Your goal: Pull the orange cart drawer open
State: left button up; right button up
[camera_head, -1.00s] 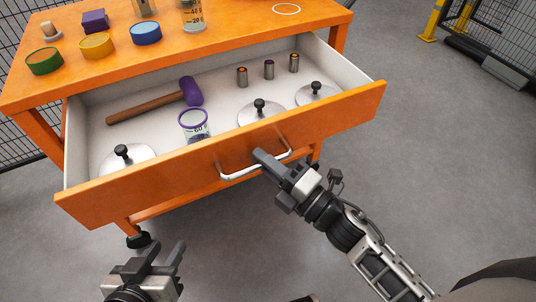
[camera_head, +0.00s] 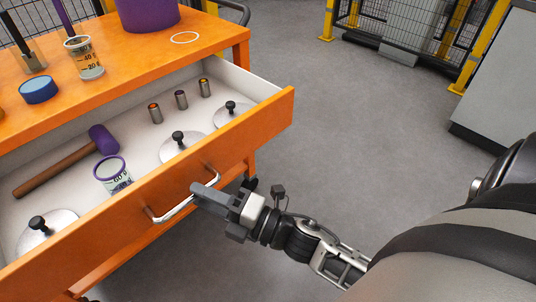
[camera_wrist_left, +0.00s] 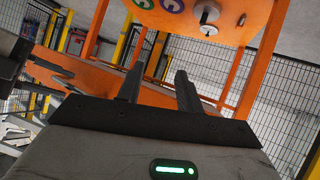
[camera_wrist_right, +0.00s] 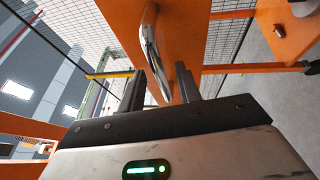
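The orange drawer (camera_head: 130,232) is pulled out from the orange cart, and its white interior shows. Its silver bar handle (camera_head: 172,213) is on the front panel. My right gripper (camera_head: 196,190) is at the handle. In the right wrist view the handle (camera_wrist_right: 151,45) runs down between the two spread fingers (camera_wrist_right: 162,88), with a gap visible beside it; contact cannot be told. My left gripper (camera_wrist_left: 158,88) is open and empty in the left wrist view, below an orange panel with a round silver part. It is out of the head view.
Containers stand on the cart top (camera_head: 130,62). Grey floor (camera_head: 360,130) is free to the right, with yellow-posted fencing beyond.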

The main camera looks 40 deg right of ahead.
jog(key=v, duration=1.4)
jog(key=shift+b, duration=0.3)
jog(key=shift+r, duration=0.1)
